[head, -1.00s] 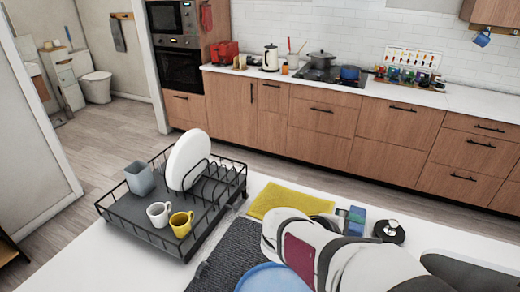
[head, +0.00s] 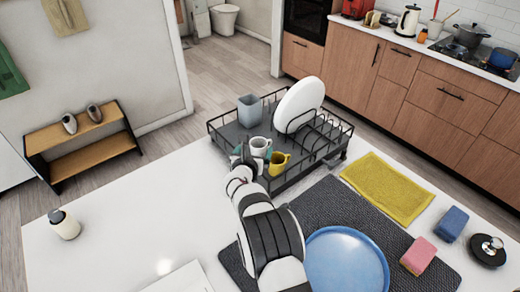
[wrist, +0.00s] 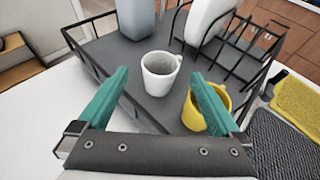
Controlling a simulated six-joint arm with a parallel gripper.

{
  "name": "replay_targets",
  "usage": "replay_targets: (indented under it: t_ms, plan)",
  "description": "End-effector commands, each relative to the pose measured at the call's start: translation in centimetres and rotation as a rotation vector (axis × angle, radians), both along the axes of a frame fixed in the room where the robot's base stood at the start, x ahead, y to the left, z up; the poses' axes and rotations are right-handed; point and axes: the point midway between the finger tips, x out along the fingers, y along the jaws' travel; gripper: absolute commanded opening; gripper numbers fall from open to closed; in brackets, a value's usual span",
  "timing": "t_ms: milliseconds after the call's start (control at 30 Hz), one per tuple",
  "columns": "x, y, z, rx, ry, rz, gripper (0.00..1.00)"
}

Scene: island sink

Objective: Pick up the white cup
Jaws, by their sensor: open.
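The white cup (head: 260,146) stands upright in the black dish rack (head: 226,134), just left of a yellow cup (head: 278,164). In the wrist view the white cup (wrist: 160,75) is ahead of my gripper (wrist: 158,92), roughly centred beyond the two teal fingers, with its handle to the right. My gripper (head: 252,163) is open and empty at the rack's near edge. The right finger overlaps the yellow cup (wrist: 206,108) in the wrist view; I cannot tell whether they touch. In the head view my gripper hides part of the white cup's lower side.
A grey square cup (head: 250,110) and a white plate (head: 299,105) stand behind in the rack. A blue plate (head: 345,262) lies on a dark mat (head: 320,205) near my arm. A yellow cloth (head: 388,188) lies right. The counter left of the rack is mostly clear.

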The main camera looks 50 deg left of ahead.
Motion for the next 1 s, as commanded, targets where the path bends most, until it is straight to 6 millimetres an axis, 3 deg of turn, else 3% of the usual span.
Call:
replay_targets:
  t_ms: [300,600,1000]
  plan:
    - [3.3,2.8,-1.9,0.001,0.001,-0.004,1.0]
    - [3.6,3.1,-2.0,0.001,0.001,-0.002,0.98]
    - [3.6,3.1,-2.0,0.002,0.0,-0.002,0.26]
